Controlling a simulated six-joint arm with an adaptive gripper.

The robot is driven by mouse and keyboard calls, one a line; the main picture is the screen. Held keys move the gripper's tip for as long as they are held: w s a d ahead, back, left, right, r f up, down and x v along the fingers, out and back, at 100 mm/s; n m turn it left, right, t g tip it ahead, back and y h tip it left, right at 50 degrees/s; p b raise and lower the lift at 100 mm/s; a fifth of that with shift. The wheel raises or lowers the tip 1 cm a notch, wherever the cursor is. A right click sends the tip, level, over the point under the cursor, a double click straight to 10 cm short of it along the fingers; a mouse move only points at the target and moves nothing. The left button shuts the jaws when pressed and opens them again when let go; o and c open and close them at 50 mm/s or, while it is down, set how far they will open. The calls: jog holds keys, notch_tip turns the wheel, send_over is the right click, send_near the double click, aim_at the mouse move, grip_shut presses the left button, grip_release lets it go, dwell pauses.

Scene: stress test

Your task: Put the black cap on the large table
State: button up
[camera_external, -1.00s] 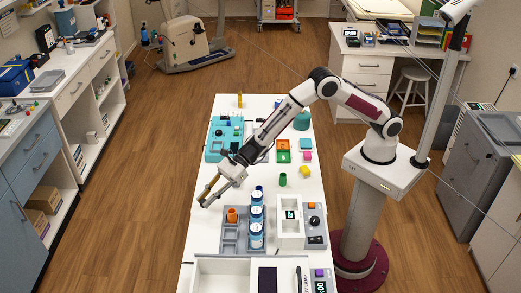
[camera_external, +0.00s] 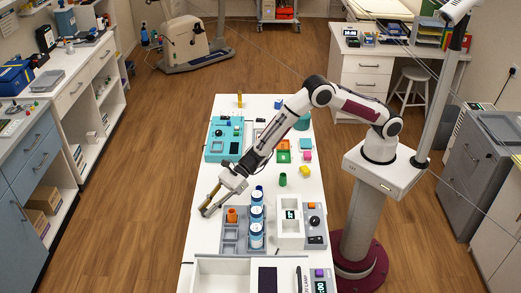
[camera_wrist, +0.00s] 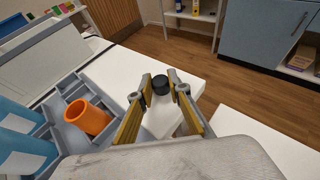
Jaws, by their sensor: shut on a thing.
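My gripper (camera_external: 206,211) is over the left edge of the large white table (camera_external: 202,240), beside the grey tray. In the wrist view, its two yellow-brown fingers (camera_wrist: 163,92) are shut on a small round black cap (camera_wrist: 160,82) at their tips. The white tabletop (camera_wrist: 187,78) shows behind and below the cap, close to the table's edge. I cannot tell whether the cap touches the tabletop. In the outside view the cap is too small to make out.
A grey tray (camera_external: 229,247) with an orange cup (camera_external: 232,215) and several blue-and-white bottles (camera_external: 257,235) stands just right of my gripper. A teal tray (camera_external: 216,153) lies farther back. The left strip of tabletop is clear.

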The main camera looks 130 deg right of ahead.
jog(key=shift+f, duration=0.15)
jog(key=o, duration=0.7)
jog(key=shift+s, duration=0.15)
jog(key=shift+v, duration=1.15)
jog(key=shift+d+f+v, duration=0.1)
jog(key=shift+d+v, duration=0.1)
jog(key=shift+v, duration=1.1)
jog(key=shift+d+f+v, duration=0.1)
jog(key=shift+d+v, duration=0.1)
jog(key=shift+v, duration=1.15)
jog(key=shift+o, duration=0.4)
jog(key=shift+s, duration=0.1)
